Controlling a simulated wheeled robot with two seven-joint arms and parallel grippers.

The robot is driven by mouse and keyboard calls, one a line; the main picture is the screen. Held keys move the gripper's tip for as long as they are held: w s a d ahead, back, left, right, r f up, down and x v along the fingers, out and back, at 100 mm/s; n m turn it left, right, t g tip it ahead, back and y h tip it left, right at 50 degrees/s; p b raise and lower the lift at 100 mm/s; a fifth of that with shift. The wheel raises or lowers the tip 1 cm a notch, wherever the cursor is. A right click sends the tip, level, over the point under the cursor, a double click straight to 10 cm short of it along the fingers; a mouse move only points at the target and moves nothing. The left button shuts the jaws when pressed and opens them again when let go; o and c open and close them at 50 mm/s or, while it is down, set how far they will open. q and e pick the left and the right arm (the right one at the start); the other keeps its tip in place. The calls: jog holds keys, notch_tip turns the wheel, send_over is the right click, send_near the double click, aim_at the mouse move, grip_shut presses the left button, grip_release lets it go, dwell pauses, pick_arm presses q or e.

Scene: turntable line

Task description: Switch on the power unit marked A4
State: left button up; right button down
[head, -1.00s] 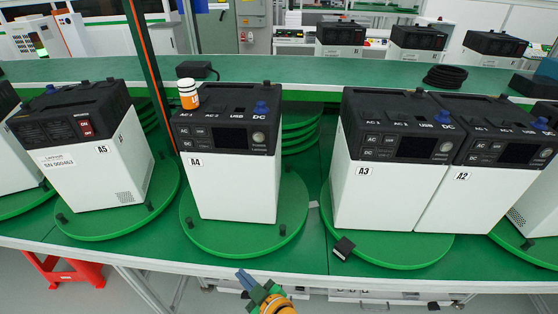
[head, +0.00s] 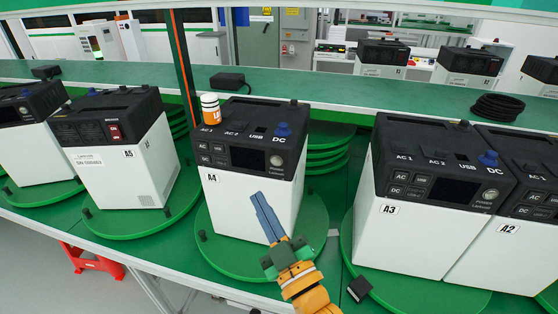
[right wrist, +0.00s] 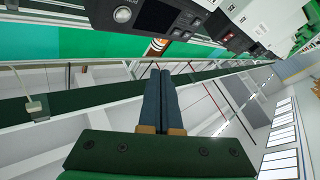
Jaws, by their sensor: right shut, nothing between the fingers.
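The power unit marked A4 (head: 251,165) stands upright on a green round turntable plate (head: 225,262). Its black top panel faces me, with a dark screen, small buttons and a round silver power button (head: 276,161) at the right. An orange and white bottle (head: 210,109) stands on its top left corner, and a blue knob (head: 283,129) is on its top right. My right gripper (head: 262,207) is shut and empty, in front of the lower white face of A4, below the panel. In the right wrist view its blue fingers (right wrist: 160,92) are together. My left gripper is not in view.
Unit A5 (head: 120,160) stands to the left, its red switch facing me. Units A3 (head: 415,240) and A2 (head: 505,255) stand close together at the right. A small black block (head: 359,289) lies near A3's plate.

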jog(key=b, duration=0.4)
send_near(268, 157)
jog(key=w+a+r, duration=0.1)
jog(key=w+a, duration=0.2)
jog(key=shift+w+d+r, duration=0.2)
jog(key=shift+r, duration=0.05)
dwell(1.6)
jog(key=shift+w+d, duration=0.15)
jog(key=shift+w, duration=0.25)
jog(key=shift+w+d, duration=0.1)
jog(key=shift+w, duration=0.2)
dwell(0.6)
jog(key=shift+s+a+p, duration=0.25)
jog(key=shift+s+p, duration=0.2)
jog(key=shift+s, duration=0.25)
